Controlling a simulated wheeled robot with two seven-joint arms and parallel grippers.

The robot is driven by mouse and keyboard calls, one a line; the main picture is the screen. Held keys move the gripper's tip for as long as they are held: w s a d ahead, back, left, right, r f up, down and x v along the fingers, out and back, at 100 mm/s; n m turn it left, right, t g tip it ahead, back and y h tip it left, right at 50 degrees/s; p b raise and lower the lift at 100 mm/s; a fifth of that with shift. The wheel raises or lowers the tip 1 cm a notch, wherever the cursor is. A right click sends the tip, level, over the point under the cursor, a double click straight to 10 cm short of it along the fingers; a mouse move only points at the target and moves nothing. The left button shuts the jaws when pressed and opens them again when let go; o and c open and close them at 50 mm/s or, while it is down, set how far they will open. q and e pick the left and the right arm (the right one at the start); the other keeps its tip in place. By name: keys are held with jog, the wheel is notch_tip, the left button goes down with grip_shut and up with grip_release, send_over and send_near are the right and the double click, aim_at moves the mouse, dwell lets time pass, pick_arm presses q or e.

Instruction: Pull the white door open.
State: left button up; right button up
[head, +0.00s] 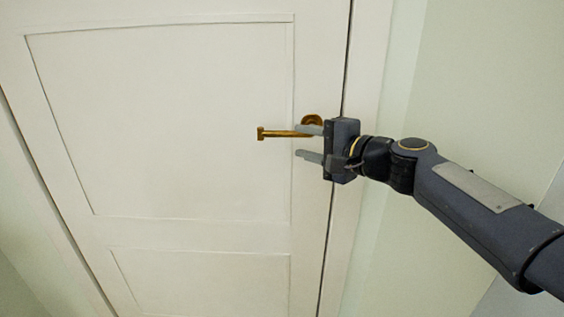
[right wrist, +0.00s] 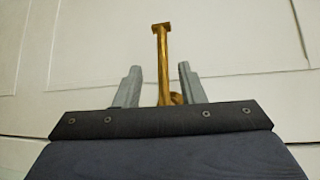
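The white door (head: 170,110) fills most of the head view and looks shut, with a thin dark gap along its right edge. A brass lever handle (head: 284,133) sits near that edge, its bar pointing left from a round base. My right gripper (head: 303,142) is at the handle, fingers apart. In the right wrist view, the brass handle (right wrist: 162,60) runs between the two open fingers (right wrist: 157,80), with a space on each side. The gripper body hides part of the handle's base. My left gripper is in neither view.
The white door frame (head: 367,80) runs along the right of the door, with a pale wall (head: 480,90) beyond it. Another frame edge (head: 50,200) runs down the left side. No loose objects show.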

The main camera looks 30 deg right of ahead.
aim_at(286, 135)
jog(key=shift+w+d, duration=0.25)
jog(key=shift+w, duration=0.4)
jog(key=x, duration=0.7)
jog(key=shift+s, duration=0.1)
jog(key=shift+c, duration=0.5)
grip_shut()
